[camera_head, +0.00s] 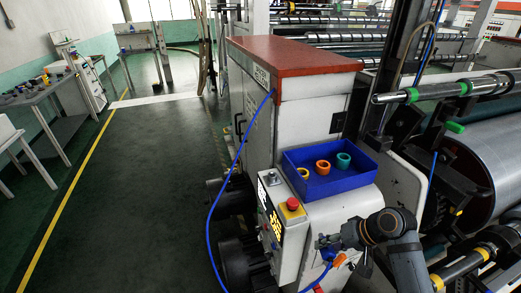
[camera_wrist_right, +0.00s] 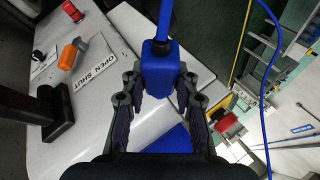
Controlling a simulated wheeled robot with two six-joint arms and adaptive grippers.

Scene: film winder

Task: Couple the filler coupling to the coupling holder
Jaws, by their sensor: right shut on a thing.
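The filler coupling (camera_wrist_right: 161,66) is a blue block with a black collar and a blue hose rising from it in the right wrist view. My right gripper (camera_wrist_right: 160,88) is shut on it, one finger on each side. In the head view, my right gripper (camera_head: 328,241) is at the lower right, in front of the white machine, with a little of the blue coupling (camera_head: 327,254) showing below it. I cannot clearly identify the coupling holder; a black fixture (camera_wrist_right: 57,112) stands left of the fingers in the wrist view. My left gripper is not in view.
An orange handle (camera_wrist_right: 69,55) and an OPEN SHUT label (camera_wrist_right: 97,63) are on the white surface. A blue tray (camera_head: 322,186) with coloured rings sits behind the control panel with its red button (camera_head: 292,203). A blue hose (camera_head: 243,145) hangs along the machine.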

